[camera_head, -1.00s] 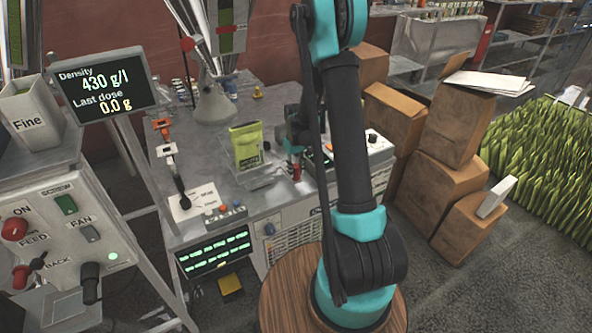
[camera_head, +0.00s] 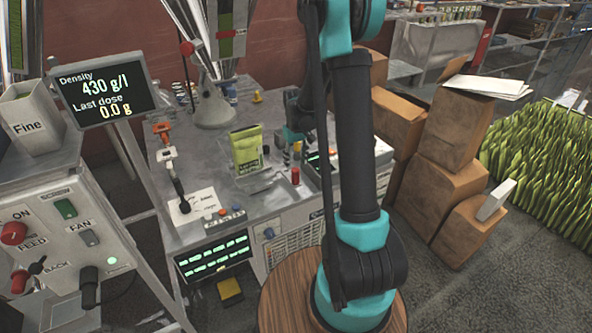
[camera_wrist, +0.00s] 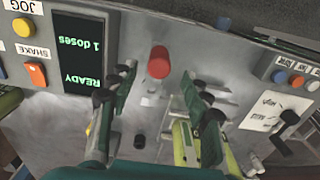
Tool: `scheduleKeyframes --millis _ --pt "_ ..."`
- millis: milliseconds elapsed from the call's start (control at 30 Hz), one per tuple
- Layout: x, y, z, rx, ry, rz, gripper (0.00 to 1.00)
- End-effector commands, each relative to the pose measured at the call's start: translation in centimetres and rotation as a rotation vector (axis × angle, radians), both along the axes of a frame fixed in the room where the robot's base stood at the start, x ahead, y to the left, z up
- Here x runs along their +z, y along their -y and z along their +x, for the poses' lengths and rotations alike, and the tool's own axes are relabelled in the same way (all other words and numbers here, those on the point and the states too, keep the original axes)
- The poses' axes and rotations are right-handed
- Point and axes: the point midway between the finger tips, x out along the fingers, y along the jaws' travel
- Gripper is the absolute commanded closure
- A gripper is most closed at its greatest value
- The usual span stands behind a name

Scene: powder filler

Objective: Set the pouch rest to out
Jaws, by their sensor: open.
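A green pouch (camera_head: 247,150) stands upright on the metal bench, with a pale, partly see-through holder (camera_head: 262,181) around its foot. I cannot tell for sure that this holder is the pouch rest, nor which position it is in. A red-topped cylinder (camera_head: 295,176) stands just right of the pouch; it also shows in the wrist view (camera_wrist: 158,62). My gripper (camera_head: 291,145) is behind the red cylinder in the head view, right of the pouch. In the wrist view my gripper (camera_wrist: 158,88) has its fingers apart and empty, with the pouch (camera_wrist: 184,148) beside the right finger.
A black lever (camera_head: 181,193) lies over a white label card (camera_head: 192,207) at the bench's front left. A button box (camera_head: 224,213) sits at the front edge. A readout (camera_wrist: 84,55) shows READY and 1 doses. Boxes (camera_head: 450,125) are stacked at right.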

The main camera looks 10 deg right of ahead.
Motion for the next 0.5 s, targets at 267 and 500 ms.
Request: scheduleKeyframes --millis 267,500 --pt "4.2 0.0 0.0 0.000 -0.001 0.000 0.51" --pt "5.2 0.0 -0.1 0.000 -0.001 0.000 0.51"
